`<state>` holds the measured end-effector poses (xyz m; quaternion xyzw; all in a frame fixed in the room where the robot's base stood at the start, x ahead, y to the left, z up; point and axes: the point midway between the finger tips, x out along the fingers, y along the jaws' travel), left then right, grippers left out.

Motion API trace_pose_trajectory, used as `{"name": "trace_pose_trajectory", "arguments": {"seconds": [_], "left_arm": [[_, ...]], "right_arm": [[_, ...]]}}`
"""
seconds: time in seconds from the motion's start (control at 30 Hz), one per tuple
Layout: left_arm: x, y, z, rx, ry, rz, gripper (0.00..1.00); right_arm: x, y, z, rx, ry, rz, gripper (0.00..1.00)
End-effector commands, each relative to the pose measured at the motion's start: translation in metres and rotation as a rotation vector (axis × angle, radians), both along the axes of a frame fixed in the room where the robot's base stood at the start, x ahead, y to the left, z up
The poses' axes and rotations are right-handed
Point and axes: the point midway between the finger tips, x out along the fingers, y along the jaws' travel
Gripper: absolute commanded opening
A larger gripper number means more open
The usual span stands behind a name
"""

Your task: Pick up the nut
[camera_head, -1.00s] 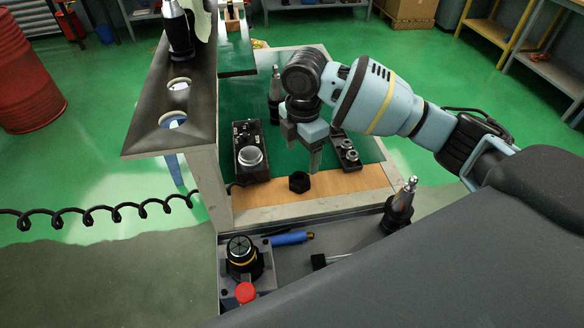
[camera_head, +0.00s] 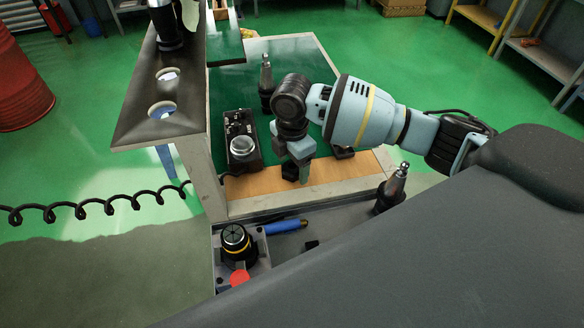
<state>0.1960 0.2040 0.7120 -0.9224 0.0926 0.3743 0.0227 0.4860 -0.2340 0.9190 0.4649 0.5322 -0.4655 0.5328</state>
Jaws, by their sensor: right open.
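The nut (camera_head: 289,172) is a small black ring-like piece on the wooden front strip of the cart top. My right gripper (camera_head: 302,170) points down right at the nut, and one finger covers the nut's right side. The jaws are open. I cannot tell whether the fingers touch the nut or stand around it. My left gripper is not in view.
A black device with a round silver dial (camera_head: 242,148) stands left of the nut. A dark block (camera_head: 343,153) lies partly hidden behind my gripper. Tool holders stand at the back (camera_head: 266,85) and at the front right (camera_head: 391,188). A raised shelf (camera_head: 165,95) borders the left.

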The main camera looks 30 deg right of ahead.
Motion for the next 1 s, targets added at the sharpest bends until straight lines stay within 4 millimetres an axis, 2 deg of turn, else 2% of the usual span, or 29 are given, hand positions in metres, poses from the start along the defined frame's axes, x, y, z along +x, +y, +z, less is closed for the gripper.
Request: {"name": "trace_pose_trajectory", "arguments": {"seconds": [0.27,0.7,1.0], "left_arm": [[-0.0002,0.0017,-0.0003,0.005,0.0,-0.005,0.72],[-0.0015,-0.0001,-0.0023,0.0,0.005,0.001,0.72],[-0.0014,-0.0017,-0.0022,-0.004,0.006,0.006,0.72]], "right_arm": [[0.0001,0.0004,-0.002,0.0,-0.001,0.001,0.71],[0.0001,0.0004,-0.0016,0.001,-0.001,0.001,0.15],[0.0005,0.0005,0.0007,0.001,-0.003,0.001,0.15]]}}
